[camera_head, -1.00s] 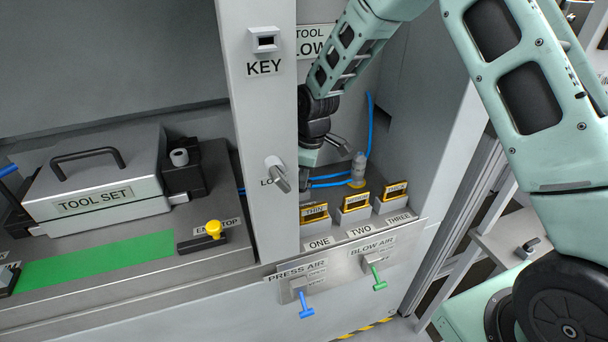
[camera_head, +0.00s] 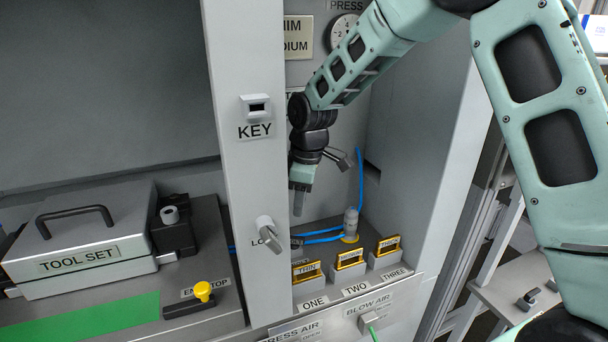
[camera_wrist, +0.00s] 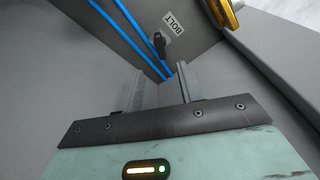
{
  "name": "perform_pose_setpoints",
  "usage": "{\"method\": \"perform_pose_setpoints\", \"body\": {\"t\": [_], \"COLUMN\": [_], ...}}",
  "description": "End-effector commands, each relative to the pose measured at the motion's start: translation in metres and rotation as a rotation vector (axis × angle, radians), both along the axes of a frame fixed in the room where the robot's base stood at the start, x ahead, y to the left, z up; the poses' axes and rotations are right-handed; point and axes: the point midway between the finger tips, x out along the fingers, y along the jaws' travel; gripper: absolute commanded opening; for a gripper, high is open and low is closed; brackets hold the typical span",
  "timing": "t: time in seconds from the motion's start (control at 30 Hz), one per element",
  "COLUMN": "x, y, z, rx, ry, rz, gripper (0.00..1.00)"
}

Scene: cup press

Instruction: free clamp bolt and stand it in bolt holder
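My gripper (camera_head: 298,205) hangs pointing down inside the right bay, just right of the KEY pillar. In the wrist view its two grey fingers (camera_wrist: 162,88) stand apart, with no held thing clearly seen between them. Beyond the fingertips, a small black part (camera_wrist: 160,44) stands on the bay floor beside a BOLT label (camera_wrist: 175,23). I cannot tell whether it is the clamp bolt, its holder or both. The gripper is apart from it. In the head view a label is partly hidden behind the pillar. No clamp bolt shows clearly elsewhere.
The KEY pillar (camera_head: 247,165) with its lever (camera_head: 266,232) stands close left of my gripper. Blue hoses (camera_head: 322,236) cross the bay floor to a grey cylinder on a yellow ring (camera_head: 350,225). Yellow-topped blocks (camera_head: 349,260) line the front edge.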

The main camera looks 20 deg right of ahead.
Motion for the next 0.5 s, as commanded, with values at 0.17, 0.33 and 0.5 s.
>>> {"method": "perform_pose_setpoints", "body": {"t": [0.17, 0.33, 0.5], "x": [-0.002, -0.003, -0.004], "y": [-0.004, -0.006, -0.007], "z": [0.039, 0.061, 0.071], "rx": [0.001, 0.000, 0.000], "ry": [-0.004, -0.001, -0.001], "rz": [-0.001, 0.000, 0.000], "gripper": [0.37, 0.37, 0.37]}}
